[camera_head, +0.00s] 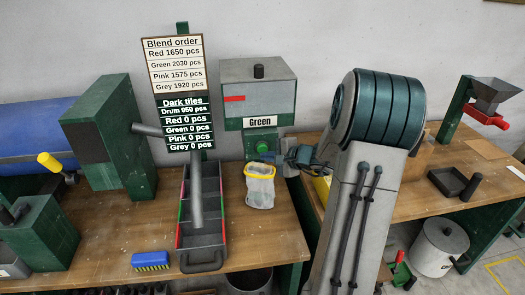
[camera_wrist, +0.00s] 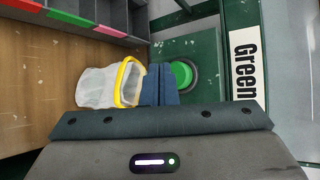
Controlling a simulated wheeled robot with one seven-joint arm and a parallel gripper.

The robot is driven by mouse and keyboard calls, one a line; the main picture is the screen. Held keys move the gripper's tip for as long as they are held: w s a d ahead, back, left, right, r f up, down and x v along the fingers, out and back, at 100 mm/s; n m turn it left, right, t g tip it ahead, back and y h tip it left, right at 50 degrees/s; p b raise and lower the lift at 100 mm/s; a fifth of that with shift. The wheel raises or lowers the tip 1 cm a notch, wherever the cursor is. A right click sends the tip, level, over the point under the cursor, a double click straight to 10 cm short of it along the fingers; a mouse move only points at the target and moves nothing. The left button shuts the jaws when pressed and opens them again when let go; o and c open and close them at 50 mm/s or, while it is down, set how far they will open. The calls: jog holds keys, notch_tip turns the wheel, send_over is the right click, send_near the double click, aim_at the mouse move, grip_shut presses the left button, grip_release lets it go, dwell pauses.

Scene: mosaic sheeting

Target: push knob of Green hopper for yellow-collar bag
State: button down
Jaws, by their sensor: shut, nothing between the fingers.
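The Green hopper (camera_head: 258,85) stands on the bench against the wall, with a grey top and a label reading "Green". Its round green knob (camera_head: 262,147) is below the label; in the wrist view the knob (camera_wrist: 181,74) sits just right of my fingertips. A clear bag with a yellow collar (camera_head: 260,188) stands on the bench below the knob; the bag (camera_wrist: 100,87) is left of my fingers in the wrist view. My gripper (camera_wrist: 159,70) is shut and empty, close to the knob; touching or apart, I cannot tell. In the head view my gripper (camera_head: 300,157) is partly hidden behind my arm.
A long divided tray (camera_head: 186,240) with a handle lies left of the bag. A sign board (camera_head: 177,92) on a post stands behind it. A blue brush (camera_head: 151,261) lies near the front edge. Bare bench (camera_head: 110,245) lies at left.

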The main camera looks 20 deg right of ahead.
jog(key=shift+w, duration=0.15)
jog(key=shift+w+d+b, duration=0.1)
jog(key=shift+w+b, duration=0.15)
jog(key=shift+b, duration=0.15)
jog(key=shift+w+d, duration=0.25)
jog(key=shift+w, duration=0.65)
dwell(1.0)
jog(key=shift+s, duration=0.15)
jog(key=shift+s+a+b, duration=0.2)
jog(key=shift+s+b, duration=0.25)
jog(key=shift+s, duration=0.15)
jog(key=shift+s+a+b, duration=0.15)
jog(key=shift+s+b, duration=0.25)
jog(key=shift+s, duration=0.15)
jog(key=s+b, duration=0.1)
jog(key=s, duration=0.1)
jog(key=s+a+b, duration=0.1)
jog(key=s, duration=0.1)
jog(key=shift+s+a, duration=0.2)
jog(key=shift+s, duration=0.2)
dwell(0.5)
